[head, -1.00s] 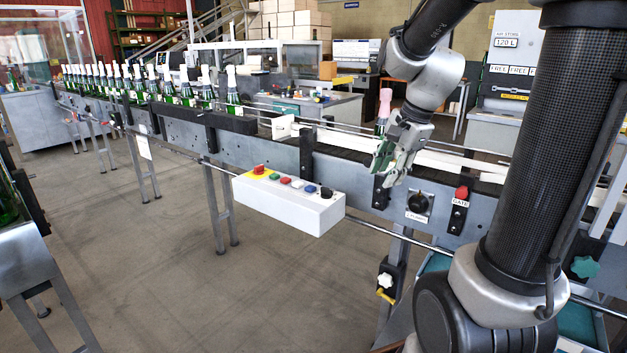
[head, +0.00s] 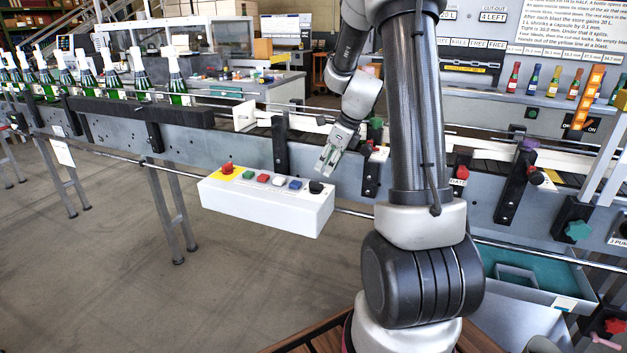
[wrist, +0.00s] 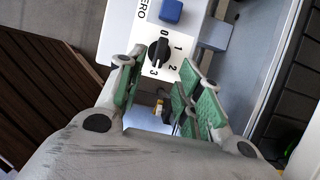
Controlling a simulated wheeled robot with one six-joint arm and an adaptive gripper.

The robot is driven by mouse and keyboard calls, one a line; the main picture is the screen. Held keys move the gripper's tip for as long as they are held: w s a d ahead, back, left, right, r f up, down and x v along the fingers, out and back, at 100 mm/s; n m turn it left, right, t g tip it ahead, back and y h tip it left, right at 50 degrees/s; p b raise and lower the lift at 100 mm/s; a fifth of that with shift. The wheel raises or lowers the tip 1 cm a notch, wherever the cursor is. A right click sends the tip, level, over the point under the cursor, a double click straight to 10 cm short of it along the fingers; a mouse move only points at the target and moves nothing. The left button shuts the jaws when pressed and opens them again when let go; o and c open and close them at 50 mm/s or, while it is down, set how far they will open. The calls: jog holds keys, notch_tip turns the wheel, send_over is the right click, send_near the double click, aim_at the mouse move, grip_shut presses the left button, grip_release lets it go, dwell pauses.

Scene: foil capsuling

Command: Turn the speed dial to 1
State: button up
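The speed dial is a black knob (head: 316,187) at the right end of the top of a white control box (head: 270,210). In the wrist view the dial (wrist: 158,52) shows near the top middle, with 0, 1, 2 and 3 printed around it. Its ridge lies roughly along the line between 0 and 3; I cannot tell the exact setting. My gripper (head: 326,162) is above and slightly right of the dial. In the wrist view its green-padded fingers (wrist: 158,92) are apart with nothing between them, and the dial lies beyond them, not touched.
A blue button (wrist: 171,11) sits beside the dial; white, green and red buttons and a red stop knob (head: 227,168) lie further left. The conveyor (head: 350,170) runs behind the box. Bottles (head: 90,80) stand on its left. Open floor lies in front.

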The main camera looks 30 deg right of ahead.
aim_at(319, 183)
jog(key=x, duration=0.7)
jog(key=shift+f, duration=0.1)
grip_shut()
